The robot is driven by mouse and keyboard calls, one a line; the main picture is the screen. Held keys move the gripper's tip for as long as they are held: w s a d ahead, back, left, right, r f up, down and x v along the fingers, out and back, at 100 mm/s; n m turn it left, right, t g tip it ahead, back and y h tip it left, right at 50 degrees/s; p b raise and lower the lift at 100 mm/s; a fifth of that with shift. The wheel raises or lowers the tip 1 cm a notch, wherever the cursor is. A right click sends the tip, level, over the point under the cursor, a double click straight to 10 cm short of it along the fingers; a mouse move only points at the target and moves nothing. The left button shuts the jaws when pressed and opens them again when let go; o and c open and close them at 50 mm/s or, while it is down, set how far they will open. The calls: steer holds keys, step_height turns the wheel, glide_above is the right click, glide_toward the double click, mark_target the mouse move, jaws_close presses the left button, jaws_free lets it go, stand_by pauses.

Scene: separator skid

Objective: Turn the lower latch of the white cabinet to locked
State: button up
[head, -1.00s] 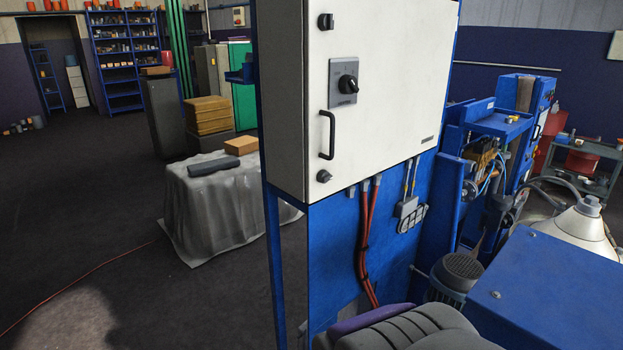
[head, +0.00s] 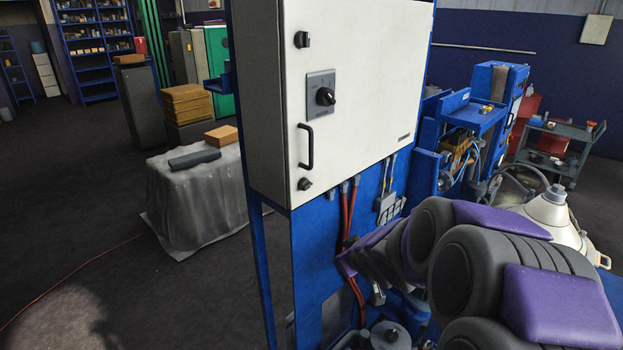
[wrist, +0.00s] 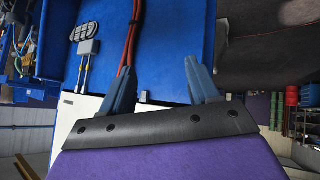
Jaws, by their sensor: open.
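The white cabinet (head: 365,60) hangs on a blue frame in the head view. Its lower latch (head: 304,184) is a small dark knob at the door's lower left, below the black handle (head: 310,147). The latch's exact angle is too small to tell. The upper latch (head: 302,39) is near the door's top left. In the wrist view my gripper (wrist: 160,72) is open and empty, its two blue-grey fingers spread before a blue panel. Part of the white cabinet (wrist: 75,115) shows beside the fingers; the lower latch is not visible there. In the head view my fingers are hidden.
A rotary switch (head: 325,96) sits above the handle on the door. Red cables (head: 352,215) and a grey conduit fitting (head: 385,205) are below the cabinet. A covered table (head: 190,200) stands left, with open floor around it. Blue machinery (head: 475,120) stands right.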

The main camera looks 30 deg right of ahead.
steer(key=w+d+r+n+t+y+p, duration=0.1)
steer(key=w+d+r+t+y+p, duration=0.2)
steer(key=w+d+r+t, duration=0.15)
steer(key=n+t+y+p, duration=0.2)
steer(key=t+y+p, duration=0.2)
steer(key=y, duration=0.2)
glide_toward(306, 185)
steer(key=x, duration=0.2)
steer(key=p+x, duration=0.1)
steer(key=x, duration=0.2)
steer(key=f+p+x, duration=0.1)
steer(key=x, duration=0.2)
steer(key=shift+w+d, duration=0.15)
steer(key=shift+d, duration=0.15)
steer(key=shift+c, duration=0.4)
steer(key=c, duration=0.9)
steer(key=shift+c, duration=0.2)
